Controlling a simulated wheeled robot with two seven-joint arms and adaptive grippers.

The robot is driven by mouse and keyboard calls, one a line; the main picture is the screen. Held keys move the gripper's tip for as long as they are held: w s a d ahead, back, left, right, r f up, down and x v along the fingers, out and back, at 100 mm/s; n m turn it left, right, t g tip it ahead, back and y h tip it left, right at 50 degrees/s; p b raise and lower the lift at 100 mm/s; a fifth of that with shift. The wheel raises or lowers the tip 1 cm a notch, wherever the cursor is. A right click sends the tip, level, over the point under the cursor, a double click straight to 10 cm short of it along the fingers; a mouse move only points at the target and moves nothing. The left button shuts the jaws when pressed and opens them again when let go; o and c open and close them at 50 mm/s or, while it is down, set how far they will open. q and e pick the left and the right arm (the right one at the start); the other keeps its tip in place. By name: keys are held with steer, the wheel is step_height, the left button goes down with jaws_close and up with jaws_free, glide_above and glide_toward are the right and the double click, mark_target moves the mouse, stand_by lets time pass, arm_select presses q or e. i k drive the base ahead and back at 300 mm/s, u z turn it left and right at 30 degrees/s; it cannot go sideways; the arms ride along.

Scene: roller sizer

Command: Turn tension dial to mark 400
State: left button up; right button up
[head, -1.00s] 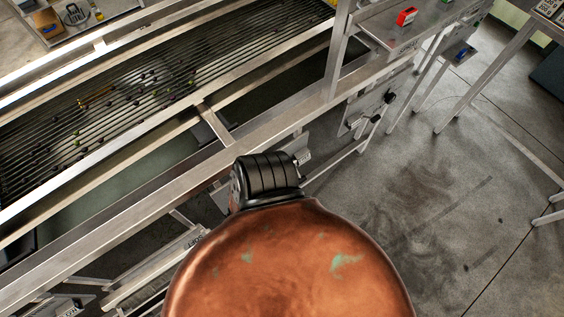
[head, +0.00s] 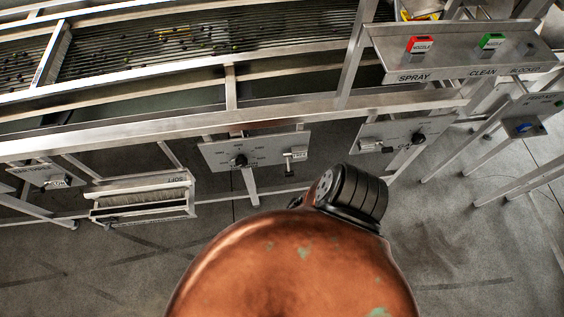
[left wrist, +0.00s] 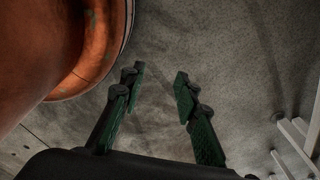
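Two grey panels with black dials hang below the sizer frame in the head view. One dial (head: 238,160) sits on the middle panel, with small marks around it too small to read. The other dial (head: 418,138) sits on the panel to its right. I cannot tell from the lettering which is the tension dial, or where either pointer stands. My left gripper (left wrist: 160,75) shows only in the left wrist view. Its two fingers are apart with nothing between them, above bare grey floor. My right gripper is in neither current view.
The roller bed (head: 200,38) with small fruit runs along the back. A SOFT-labelled tray (head: 142,198) is at left. Metal legs stand at right; floor in front is clear.

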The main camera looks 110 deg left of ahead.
mark_target(241, 161)
steer(key=u, duration=0.05)
steer(key=i, duration=1.2)
steer(key=u, duration=4.15)
